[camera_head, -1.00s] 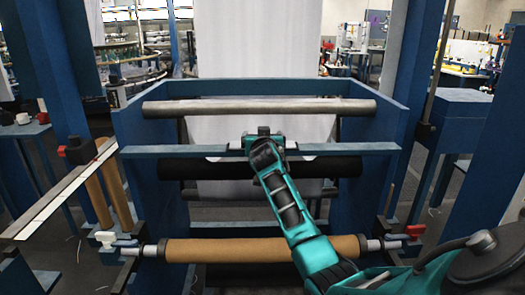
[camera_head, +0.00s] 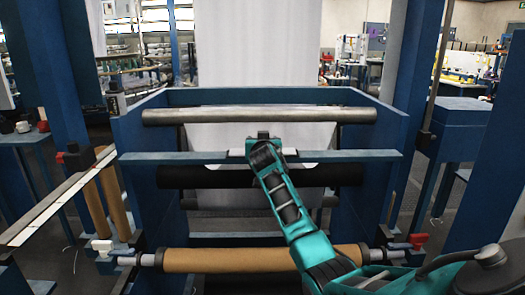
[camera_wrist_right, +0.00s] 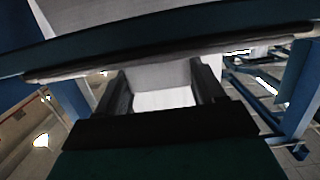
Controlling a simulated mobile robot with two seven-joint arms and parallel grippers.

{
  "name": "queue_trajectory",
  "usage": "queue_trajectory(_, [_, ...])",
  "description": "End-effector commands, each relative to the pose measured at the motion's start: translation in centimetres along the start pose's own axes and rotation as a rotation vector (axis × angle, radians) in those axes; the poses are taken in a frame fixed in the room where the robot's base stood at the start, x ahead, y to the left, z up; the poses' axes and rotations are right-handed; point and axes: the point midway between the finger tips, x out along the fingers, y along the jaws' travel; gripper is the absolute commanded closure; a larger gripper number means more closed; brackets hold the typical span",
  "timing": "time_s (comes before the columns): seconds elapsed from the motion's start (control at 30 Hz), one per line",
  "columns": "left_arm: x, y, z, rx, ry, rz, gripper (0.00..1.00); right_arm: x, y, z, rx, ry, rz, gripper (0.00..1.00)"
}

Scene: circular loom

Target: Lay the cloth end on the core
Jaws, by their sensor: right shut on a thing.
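The white cloth (camera_head: 255,40) hangs from above and runs down behind the front rollers. Its lower part shows around the blue crossbar (camera_head: 350,155). My right gripper (camera_head: 263,138) is at the middle of this crossbar, its fingers mostly hidden by my own wrist. In the right wrist view both dark fingers (camera_wrist_right: 162,85) flank white cloth (camera_wrist_right: 165,100), and the gripper is shut on it. The core, a brown cardboard tube (camera_head: 215,260), lies level in front of and below the gripper, apart from it. My forearm covers its right part. My left gripper is not in view.
A grey metal roller (camera_head: 230,117) runs above the crossbar and a black roller (camera_head: 215,177) below it. Blue side panels (camera_head: 375,195) close the frame on both sides. Red-knobbed holders (camera_head: 417,241) stand at the core's ends. Two brown tubes (camera_head: 94,208) lean at left.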

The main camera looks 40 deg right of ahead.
Motion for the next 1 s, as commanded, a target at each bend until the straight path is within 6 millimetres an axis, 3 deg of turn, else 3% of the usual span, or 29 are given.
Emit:
queue_trajectory(0.3, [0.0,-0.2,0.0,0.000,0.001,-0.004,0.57,0.0,0.0,0.0,0.000,0.000,0.000,0.69])
queue_trajectory(1.0, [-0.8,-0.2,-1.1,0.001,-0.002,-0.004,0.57,-0.2,0.0,-1.6,0.001,0.001,0.000,0.69])
